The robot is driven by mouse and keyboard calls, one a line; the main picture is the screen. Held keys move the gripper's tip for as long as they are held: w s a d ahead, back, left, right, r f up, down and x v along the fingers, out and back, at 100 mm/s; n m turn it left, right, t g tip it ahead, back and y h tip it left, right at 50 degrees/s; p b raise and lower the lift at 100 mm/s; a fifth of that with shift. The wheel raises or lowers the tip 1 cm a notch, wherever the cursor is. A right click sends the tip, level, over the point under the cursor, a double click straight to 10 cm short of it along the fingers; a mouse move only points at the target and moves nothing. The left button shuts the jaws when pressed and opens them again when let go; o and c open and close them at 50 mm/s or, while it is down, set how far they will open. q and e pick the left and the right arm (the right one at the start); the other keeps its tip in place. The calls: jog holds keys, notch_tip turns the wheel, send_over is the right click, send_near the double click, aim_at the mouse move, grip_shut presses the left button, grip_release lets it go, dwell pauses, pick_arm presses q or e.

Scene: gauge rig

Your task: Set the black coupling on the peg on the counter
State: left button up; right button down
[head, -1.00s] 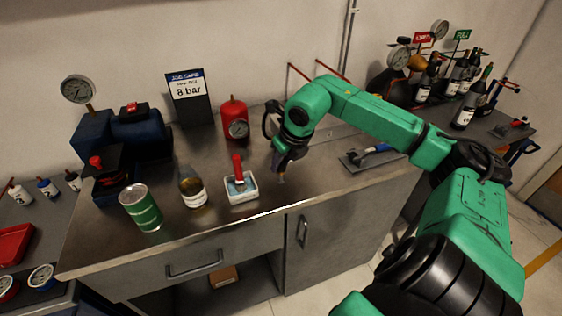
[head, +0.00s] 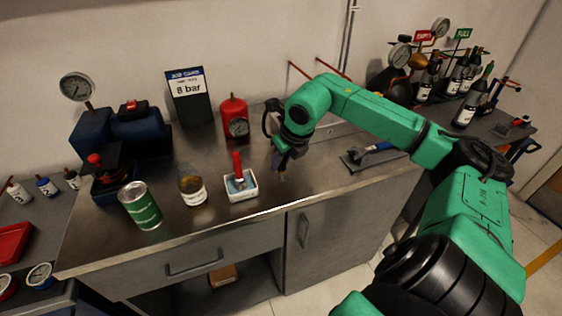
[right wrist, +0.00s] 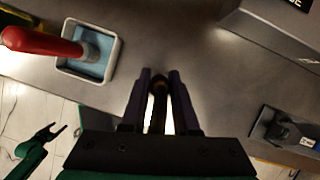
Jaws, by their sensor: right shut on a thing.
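My right gripper (head: 281,162) is over the counter (head: 325,180), to the right of the small white tray. In the right wrist view its two dark fingers (right wrist: 160,92) are shut on a narrow dark piece, which I take for the black coupling (right wrist: 157,112). A brassy round end (right wrist: 160,83) shows between the fingertips; I cannot tell whether it belongs to the coupling. The fingers hide most of the held piece. I cannot make out the peg. My left gripper (right wrist: 56,134) shows only in the right wrist view, at lower left, apparently open and empty.
The white tray (head: 241,197) holds a red-handled tool (head: 237,165). A bottle (head: 192,188) and a green can (head: 142,206) stand to its left. A red cylinder with a gauge (head: 235,118) stands behind. A dark plate with a blue-handled thing (head: 368,155) lies to the right.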

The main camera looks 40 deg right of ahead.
jog(key=shift+f, duration=0.15)
jog(key=shift+f+b, duration=0.9)
jog(key=shift+b, duration=0.1)
jog(key=shift+f, duration=0.3)
dwell(0.4)
jog(key=shift+c, duration=1.4)
grip_release()
jog(key=shift+r+b, duration=0.1)
jog(key=shift+b, duration=0.2)
